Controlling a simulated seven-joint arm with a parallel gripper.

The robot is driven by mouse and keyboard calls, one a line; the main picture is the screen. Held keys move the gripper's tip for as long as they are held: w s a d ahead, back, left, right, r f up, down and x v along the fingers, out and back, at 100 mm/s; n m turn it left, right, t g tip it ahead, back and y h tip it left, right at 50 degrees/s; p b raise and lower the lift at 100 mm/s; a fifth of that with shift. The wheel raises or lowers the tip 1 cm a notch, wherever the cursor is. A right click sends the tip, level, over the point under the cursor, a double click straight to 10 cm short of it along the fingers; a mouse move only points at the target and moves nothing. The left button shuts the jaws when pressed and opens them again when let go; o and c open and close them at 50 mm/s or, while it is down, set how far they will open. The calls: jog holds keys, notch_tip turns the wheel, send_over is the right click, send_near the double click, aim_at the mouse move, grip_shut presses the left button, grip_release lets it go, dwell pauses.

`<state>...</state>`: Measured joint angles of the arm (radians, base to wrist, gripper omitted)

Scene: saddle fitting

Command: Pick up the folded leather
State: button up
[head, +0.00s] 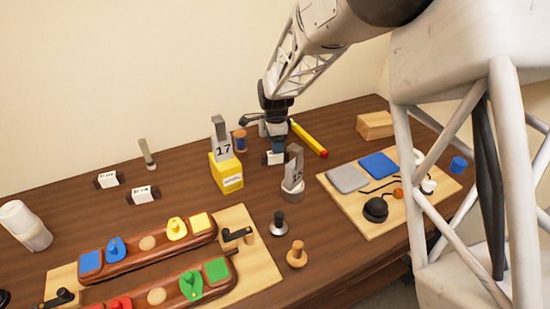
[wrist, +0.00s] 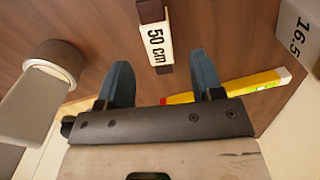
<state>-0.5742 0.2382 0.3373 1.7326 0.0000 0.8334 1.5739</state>
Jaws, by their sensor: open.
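I cannot pick out with certainty a thing that is folded leather. The likeliest candidates in the head view are a flat grey pad (head: 348,178) and a flat blue pad (head: 379,164), side by side on the light board at the right. My gripper (head: 277,147) is left of that board, pointing down above the table near the back. In the wrist view my gripper (wrist: 162,82) is open, its two blue fingers apart with nothing held. A small block with a "50 cm" label (wrist: 156,45) shows just beyond the fingers.
A light board (head: 350,218) holds the pads, a black round thing (head: 375,209) and small parts. Coloured wooden trays (head: 147,261) lie front left.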

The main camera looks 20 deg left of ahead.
aim_at(275, 157)
jog(key=shift+f, duration=0.15)
jog(key=shift+s+f, duration=0.1)
jog(key=shift+f, duration=2.4)
jog(key=c, duration=1.1)
